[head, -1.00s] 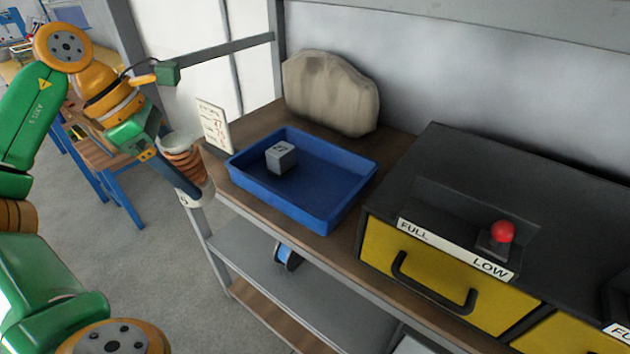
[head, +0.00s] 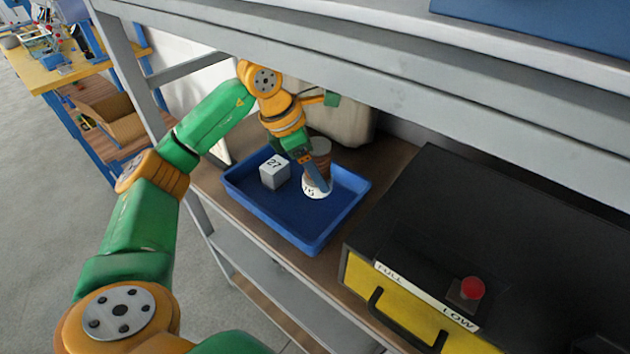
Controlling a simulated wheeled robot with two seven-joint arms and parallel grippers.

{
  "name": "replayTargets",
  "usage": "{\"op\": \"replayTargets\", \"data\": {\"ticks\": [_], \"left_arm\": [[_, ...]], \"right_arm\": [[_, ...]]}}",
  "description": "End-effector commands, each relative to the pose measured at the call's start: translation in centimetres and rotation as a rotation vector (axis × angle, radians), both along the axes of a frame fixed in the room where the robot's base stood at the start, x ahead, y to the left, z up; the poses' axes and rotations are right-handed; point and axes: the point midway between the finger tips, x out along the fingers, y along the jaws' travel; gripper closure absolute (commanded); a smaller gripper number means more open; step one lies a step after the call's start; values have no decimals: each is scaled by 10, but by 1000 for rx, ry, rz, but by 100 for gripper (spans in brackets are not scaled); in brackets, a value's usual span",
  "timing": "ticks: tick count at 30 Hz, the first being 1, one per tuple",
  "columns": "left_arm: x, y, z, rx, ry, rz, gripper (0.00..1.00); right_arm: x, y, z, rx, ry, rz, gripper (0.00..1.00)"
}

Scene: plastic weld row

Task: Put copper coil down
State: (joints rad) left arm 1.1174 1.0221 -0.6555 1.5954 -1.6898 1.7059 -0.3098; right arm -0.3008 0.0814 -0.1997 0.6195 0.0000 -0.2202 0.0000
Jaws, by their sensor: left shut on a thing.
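The copper coil (head: 321,148) is a brown ribbed cylinder with a pale round end marked with a number. It is in the blue tray (head: 330,235), or just above its floor, toward the back right. I cannot tell whether it touches the floor. My left gripper (head: 318,180) reaches in from the left and is shut on the coil, hiding part of it. A grey cube (head: 274,171) marked 27 sits in the tray, left of the coil. My right gripper is not in view.
A black unit with a yellow drawer (head: 356,287) and a red knob (head: 473,288) stands right of the tray. A beige sack-like thing (head: 350,124) is behind it. A grey shelf beam (head: 330,75) crosses above. The tray's front part is clear.

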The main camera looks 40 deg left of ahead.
Motion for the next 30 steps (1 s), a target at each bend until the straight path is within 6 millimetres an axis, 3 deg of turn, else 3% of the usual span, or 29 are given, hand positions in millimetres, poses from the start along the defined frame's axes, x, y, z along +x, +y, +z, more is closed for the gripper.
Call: {"op": "replayTargets", "data": {"ticks": [12, 22, 23, 25, 30], "left_arm": [[-2, 1, -62, 0, 3, 0, 100], [-1, 2, -67, 0, 0, 0, 100], [-2, 2, -66, 0, 2, 1, 21], [-2, 2, -66, 0, 2, 1, 2], [-2, 2, -66, 0, 2, 1, 0]], "right_arm": [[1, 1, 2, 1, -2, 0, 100], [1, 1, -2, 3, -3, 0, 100], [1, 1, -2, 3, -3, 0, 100], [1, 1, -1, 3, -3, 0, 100], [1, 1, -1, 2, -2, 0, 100]]}}
